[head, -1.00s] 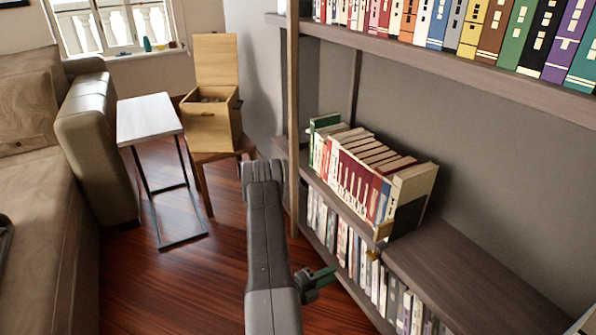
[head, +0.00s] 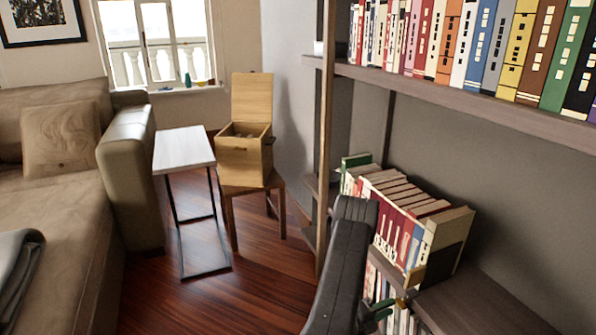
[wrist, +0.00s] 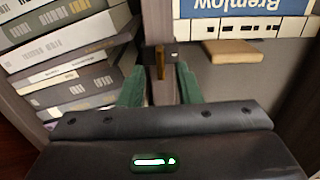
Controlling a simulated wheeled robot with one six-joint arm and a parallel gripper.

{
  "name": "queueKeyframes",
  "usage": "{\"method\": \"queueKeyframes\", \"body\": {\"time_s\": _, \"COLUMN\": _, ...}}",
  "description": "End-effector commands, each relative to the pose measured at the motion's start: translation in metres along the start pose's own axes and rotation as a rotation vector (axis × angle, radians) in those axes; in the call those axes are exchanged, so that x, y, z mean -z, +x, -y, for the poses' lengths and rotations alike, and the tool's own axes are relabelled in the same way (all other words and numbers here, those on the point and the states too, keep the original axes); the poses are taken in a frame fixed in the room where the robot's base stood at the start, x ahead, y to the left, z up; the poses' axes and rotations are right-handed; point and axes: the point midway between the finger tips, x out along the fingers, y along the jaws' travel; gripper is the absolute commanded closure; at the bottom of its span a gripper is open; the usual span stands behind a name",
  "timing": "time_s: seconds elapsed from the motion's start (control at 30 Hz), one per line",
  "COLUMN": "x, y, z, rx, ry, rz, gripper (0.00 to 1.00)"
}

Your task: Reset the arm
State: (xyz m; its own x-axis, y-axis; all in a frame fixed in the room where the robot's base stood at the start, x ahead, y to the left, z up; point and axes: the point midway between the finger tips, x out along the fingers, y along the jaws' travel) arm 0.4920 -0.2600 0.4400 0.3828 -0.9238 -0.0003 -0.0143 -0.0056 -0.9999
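My arm (head: 345,265) rises from the bottom of the head view, bent in front of the bookshelf. My gripper (head: 398,303) is small and partly hidden in the head view, close to the lower shelf. In the wrist view my gripper (wrist: 160,84) shows two green fingers standing apart with a gap between them. A shelf edge and a small brown and dark piece (wrist: 160,62) show behind the gap. I see nothing held between the fingers.
The bookshelf (head: 470,95) carries upper books (head: 450,40) and a middle row of books (head: 405,215) close to my arm. A wooden box (head: 245,155) stands on a chair (head: 250,190). A white side table (head: 183,150) and sofa (head: 60,220) are left. Floor (head: 270,270) between is clear.

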Motion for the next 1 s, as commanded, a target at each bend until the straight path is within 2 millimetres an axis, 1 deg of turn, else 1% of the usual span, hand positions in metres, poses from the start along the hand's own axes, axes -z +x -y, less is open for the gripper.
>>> {"method": "queueKeyframes", "body": {"time_s": 0.03, "x": 0.001, "y": 0.008, "z": -0.001, "rx": 0.002, "ry": 0.003, "rz": -0.004, "gripper": 0.69}}
{"method": "queueKeyframes", "body": {"time_s": 0.1, "x": 0.001, "y": 0.015, "z": -0.001, "rx": 0.001, "ry": 0.003, "rz": -0.003, "gripper": 0.69}}
{"method": "queueKeyframes", "body": {"time_s": 0.23, "x": 0.0, "y": 0.025, "z": 0.0, "rx": 0.001, "ry": 0.002, "rz": -0.001, "gripper": 0.69}}
{"method": "queueKeyframes", "body": {"time_s": 0.37, "x": 0.0, "y": 0.028, "z": 0.0, "rx": 0.001, "ry": 0.001, "rz": -0.001, "gripper": 0.69}}
{"method": "queueKeyframes", "body": {"time_s": 0.63, "x": 0.0, "y": 0.028, "z": 0.0, "rx": 0.0, "ry": 0.001, "rz": 0.0, "gripper": 0.69}}
{"method": "queueKeyframes", "body": {"time_s": 0.73, "x": 0.0, "y": 0.026, "z": 0.0, "rx": 0.0, "ry": 0.0, "rz": 0.001, "gripper": 0.69}}
{"method": "queueKeyframes", "body": {"time_s": 0.83, "x": -0.001, "y": 0.019, "z": 0.0, "rx": -0.002, "ry": -0.001, "rz": 0.003, "gripper": 0.69}}
{"method": "queueKeyframes", "body": {"time_s": 1.0, "x": -0.001, "y": -0.005, "z": 0.001, "rx": -0.002, "ry": -0.004, "rz": 0.005, "gripper": 0.69}}
